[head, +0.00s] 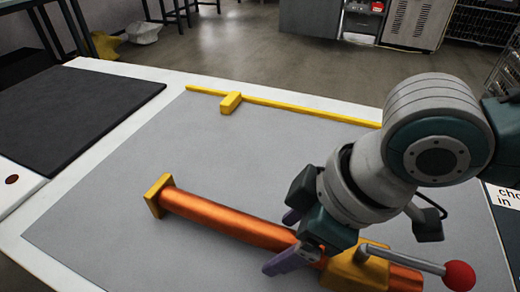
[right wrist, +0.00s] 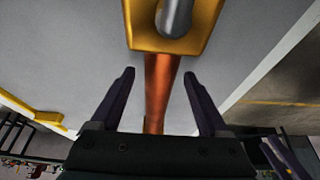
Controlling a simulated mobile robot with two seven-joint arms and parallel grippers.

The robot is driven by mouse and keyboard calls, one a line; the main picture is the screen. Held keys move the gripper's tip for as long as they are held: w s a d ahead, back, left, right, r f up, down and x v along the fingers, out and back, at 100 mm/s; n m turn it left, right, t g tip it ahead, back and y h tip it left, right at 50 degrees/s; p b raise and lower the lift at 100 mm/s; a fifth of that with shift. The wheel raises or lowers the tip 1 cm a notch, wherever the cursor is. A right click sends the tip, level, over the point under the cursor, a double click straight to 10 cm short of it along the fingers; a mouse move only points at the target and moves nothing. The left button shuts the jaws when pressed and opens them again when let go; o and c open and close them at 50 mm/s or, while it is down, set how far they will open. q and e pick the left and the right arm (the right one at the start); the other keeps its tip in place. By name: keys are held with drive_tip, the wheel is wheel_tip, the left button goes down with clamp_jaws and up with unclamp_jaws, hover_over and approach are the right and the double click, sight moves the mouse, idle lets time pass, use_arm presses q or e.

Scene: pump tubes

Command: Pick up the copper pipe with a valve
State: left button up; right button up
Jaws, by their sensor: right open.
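The copper pipe (head: 225,218) lies on the grey table mat, running from the left middle to the lower right. It has a yellow square flange (head: 158,196) at its left end. A yellow valve body (head: 352,272) sits near its right end, with a grey lever and a red ball knob (head: 459,275). My right gripper (head: 282,243) is open over the pipe just left of the valve body. In the right wrist view, the copper pipe (right wrist: 160,88) runs between the two open fingers (right wrist: 160,88), with the yellow valve body (right wrist: 168,35) beyond. Contact cannot be told. My left gripper is not in view.
A yellow rail (head: 290,105) with a yellow block (head: 231,103) lies along the mat's far edge. A dark mat (head: 75,105) covers the left side of the white table. The grey mat (head: 110,225) is clear around the pipe's left end.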

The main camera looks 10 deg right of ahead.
drive_tip(key=shift+c, duration=0.3)
clamp_jaws()
idle(0.4)
drive_tip(key=shift+w, duration=0.1)
idle(0.6)
